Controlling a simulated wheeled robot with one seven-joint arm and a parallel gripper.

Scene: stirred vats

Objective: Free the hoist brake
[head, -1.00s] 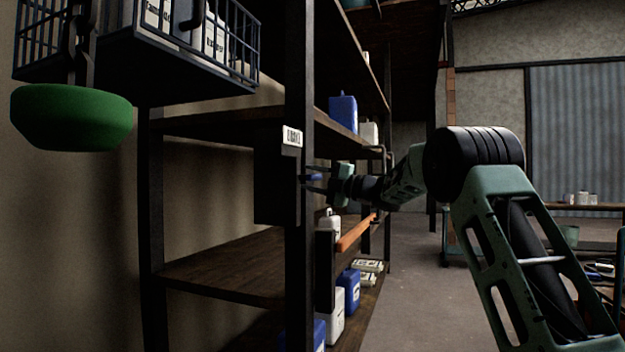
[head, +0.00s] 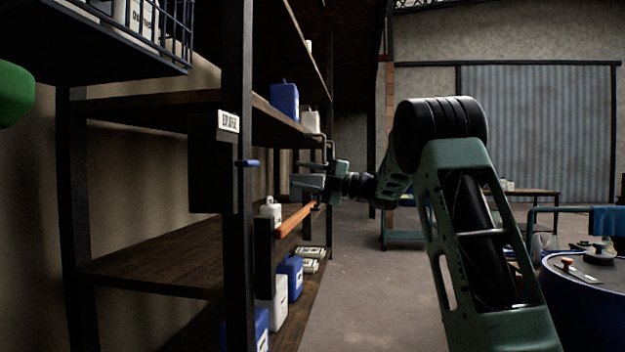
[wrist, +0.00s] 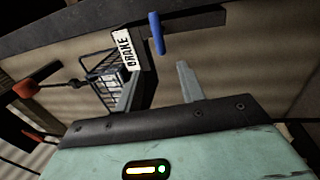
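A dark brake box (head: 208,172) is fixed at the rack's front post, with a white label (head: 229,121) above. In the wrist view the label (wrist: 126,49) reads "BRAKE". A short blue handle (head: 248,163) sticks out to the right of the box. The blue handle (wrist: 157,33) shows in the wrist view beyond the fingertips. My gripper (head: 296,175) is to the right of the handle, with a clear gap between them. Its fingers (wrist: 157,78) are apart with nothing between them.
An orange bar (head: 297,220) juts from a dark housing lower on the rack. Blue and white jugs (head: 284,103) stand on the shelves. A wire cage (head: 130,62) hangs upper left beside a green rounded object (head: 15,95). The aisle floor (head: 350,290) is clear; a blue drum (head: 590,300) stands right.

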